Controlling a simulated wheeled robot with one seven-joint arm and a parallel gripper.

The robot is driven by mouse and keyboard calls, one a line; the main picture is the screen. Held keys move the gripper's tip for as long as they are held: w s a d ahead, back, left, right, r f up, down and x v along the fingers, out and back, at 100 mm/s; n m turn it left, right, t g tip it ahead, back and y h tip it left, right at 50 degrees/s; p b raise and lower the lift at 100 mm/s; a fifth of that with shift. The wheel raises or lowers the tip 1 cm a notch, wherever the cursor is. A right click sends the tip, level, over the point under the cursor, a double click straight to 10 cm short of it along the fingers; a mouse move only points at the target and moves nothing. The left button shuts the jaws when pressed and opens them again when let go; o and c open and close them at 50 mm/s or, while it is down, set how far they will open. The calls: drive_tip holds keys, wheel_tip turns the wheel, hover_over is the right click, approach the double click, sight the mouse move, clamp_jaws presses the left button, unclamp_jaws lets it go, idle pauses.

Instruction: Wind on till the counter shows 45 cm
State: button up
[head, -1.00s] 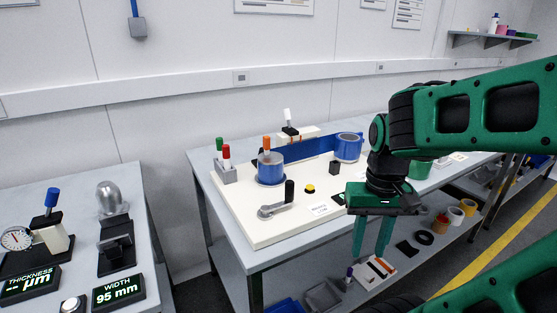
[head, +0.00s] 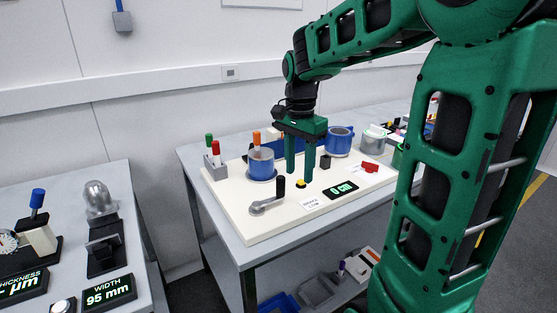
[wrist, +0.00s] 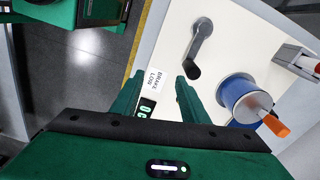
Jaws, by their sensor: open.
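The counter (head: 341,190) on the white winding board (head: 250,234) reads 0 cm in the head view; part of it shows between my fingers in the wrist view (wrist: 146,108). The crank (head: 268,203) has a grey arm and an upright black handle (head: 280,187); it also shows in the wrist view (wrist: 200,40). The near reel (head: 261,164) holds blue film, with an orange-handled spindle on top, and a blue band runs behind my gripper to the far reel (head: 339,141). My gripper (head: 300,178) is open and empty, above the board, right of the crank handle.
A yellow button (head: 301,184) and a label card (head: 314,204) lie near the crank. Red and green handled tools (head: 216,152) stand in a holder at the left corner. A red piece (head: 371,167) lies on the right. A separate bench carries a width display (head: 108,291).

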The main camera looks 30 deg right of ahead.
sight(280, 177)
drive_tip(key=w, duration=0.2)
drive_tip(key=w+a+m, duration=0.1)
drive_tip(key=w+m, duration=0.1)
drive_tip(key=w, duration=0.1)
drive_tip(key=shift+w+a, duration=0.35)
drive_tip(key=shift+a, duration=0.05)
drive_tip(key=shift+w+f+m, duration=0.1)
drive_tip(key=shift+w+m, duration=0.05)
drive_tip(key=shift+m, duration=0.15)
wheel_tip(280, 177, down, 8)
drive_tip(key=shift+f, duration=0.1)
drive_tip(key=c, duration=0.9)
